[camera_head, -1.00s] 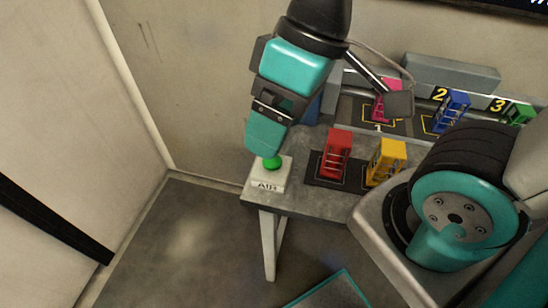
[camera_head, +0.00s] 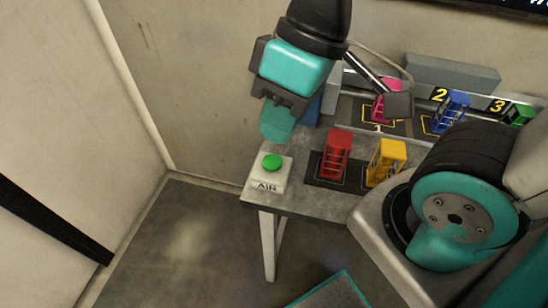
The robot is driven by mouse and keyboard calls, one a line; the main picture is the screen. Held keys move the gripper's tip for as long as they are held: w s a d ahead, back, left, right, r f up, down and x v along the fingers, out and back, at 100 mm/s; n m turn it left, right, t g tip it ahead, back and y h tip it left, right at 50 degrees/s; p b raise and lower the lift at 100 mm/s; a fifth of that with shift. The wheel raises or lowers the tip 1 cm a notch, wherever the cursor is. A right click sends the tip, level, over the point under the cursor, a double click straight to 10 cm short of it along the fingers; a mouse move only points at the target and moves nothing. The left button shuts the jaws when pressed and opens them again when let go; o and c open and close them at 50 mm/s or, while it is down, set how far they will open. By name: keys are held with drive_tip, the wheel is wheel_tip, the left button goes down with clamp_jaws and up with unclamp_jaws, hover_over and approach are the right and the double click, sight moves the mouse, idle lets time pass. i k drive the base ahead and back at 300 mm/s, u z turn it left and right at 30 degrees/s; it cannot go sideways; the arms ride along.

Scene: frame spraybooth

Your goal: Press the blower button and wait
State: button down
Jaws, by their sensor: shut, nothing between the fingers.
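The blower button is a green round button (camera_head: 272,162) on a white box (camera_head: 268,178) marked AIR, at the left front corner of the grey table. The button is uncovered and nothing touches it. My gripper (camera_head: 276,128) is above and a little behind the button in the picture, pointing down, with a visible gap between them. Its teal fingers are shut and hold nothing.
A red frame (camera_head: 336,154) and a yellow frame (camera_head: 385,162) stand on a dark mat right of the box. Pink (camera_head: 381,106), blue (camera_head: 452,108) and green (camera_head: 518,115) frames stand farther back by numbered spots. The floor left of the table (camera_head: 293,208) is clear.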

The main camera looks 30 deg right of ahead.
sight(272, 163)
drive_tip(key=z, duration=1)
drive_tip(key=k, duration=0.8)
drive_tip(key=u, duration=0.7)
